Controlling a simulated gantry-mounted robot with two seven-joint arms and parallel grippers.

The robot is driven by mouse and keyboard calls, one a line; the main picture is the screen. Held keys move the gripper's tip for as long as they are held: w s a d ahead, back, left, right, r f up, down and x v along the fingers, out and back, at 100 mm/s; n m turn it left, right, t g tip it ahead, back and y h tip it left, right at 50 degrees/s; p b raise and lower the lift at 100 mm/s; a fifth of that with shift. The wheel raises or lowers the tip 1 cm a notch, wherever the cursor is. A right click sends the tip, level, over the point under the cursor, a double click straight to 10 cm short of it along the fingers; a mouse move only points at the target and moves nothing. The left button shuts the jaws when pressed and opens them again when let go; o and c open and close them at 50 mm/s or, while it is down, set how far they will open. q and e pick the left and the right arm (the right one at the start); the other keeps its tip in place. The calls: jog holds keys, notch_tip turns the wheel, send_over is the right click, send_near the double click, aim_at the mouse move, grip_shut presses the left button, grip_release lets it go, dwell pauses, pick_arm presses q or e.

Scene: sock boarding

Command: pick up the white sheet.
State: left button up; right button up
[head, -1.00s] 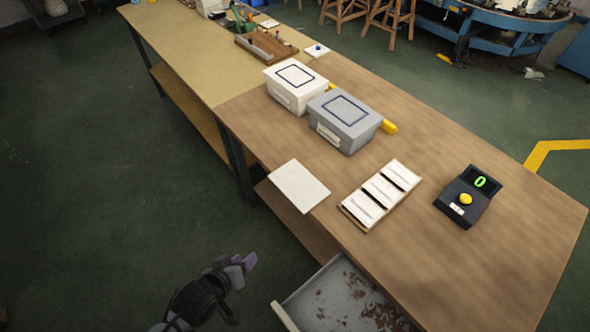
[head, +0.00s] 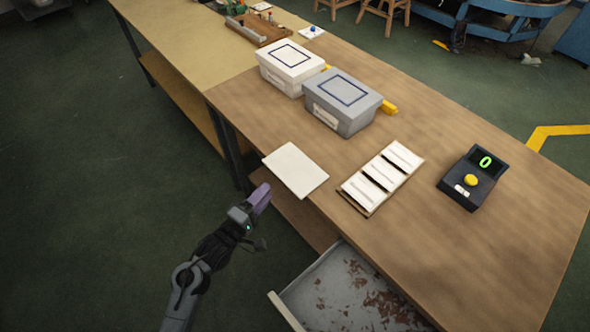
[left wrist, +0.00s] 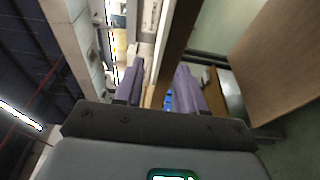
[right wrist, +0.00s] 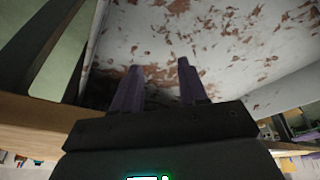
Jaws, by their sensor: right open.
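The white sheet (head: 295,170) lies flat on the wooden table at its near left edge, with one corner at or slightly over that edge. My left gripper (head: 261,195) is just left of the sheet, off the table's edge and apart from the sheet. In the left wrist view its two purple fingers (left wrist: 157,78) are spread with nothing between them. I cannot make out the sheet surely there. My right gripper (right wrist: 160,75) shows only in its own wrist view, open and empty, facing a pale surface with rust-brown flakes.
A white lidded box (head: 290,68) and a grey lidded box (head: 342,102) stand behind the sheet. A tray with white strips (head: 381,178) lies to its right. A black counter device (head: 472,178) stands farther right. An open drawer (head: 345,290) with brown flakes juts out below the table's near edge.

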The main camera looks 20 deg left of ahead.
aim_at(295, 169)
jog(key=shift+f, duration=0.2)
jog(key=shift+s+f+b, duration=0.1)
jog(key=shift+f+b, duration=0.25)
jog(key=shift+b, duration=0.05)
jog(key=shift+d+f+b, duration=0.1)
jog(key=shift+f+b, duration=0.55)
jog(key=shift+f, duration=0.1)
pick_arm(q)
jog(key=x, duration=0.6)
jog(key=shift+w, duration=0.25)
jog(key=shift+f, duration=0.1)
jog(key=shift+c, duration=0.4)
grip_shut()
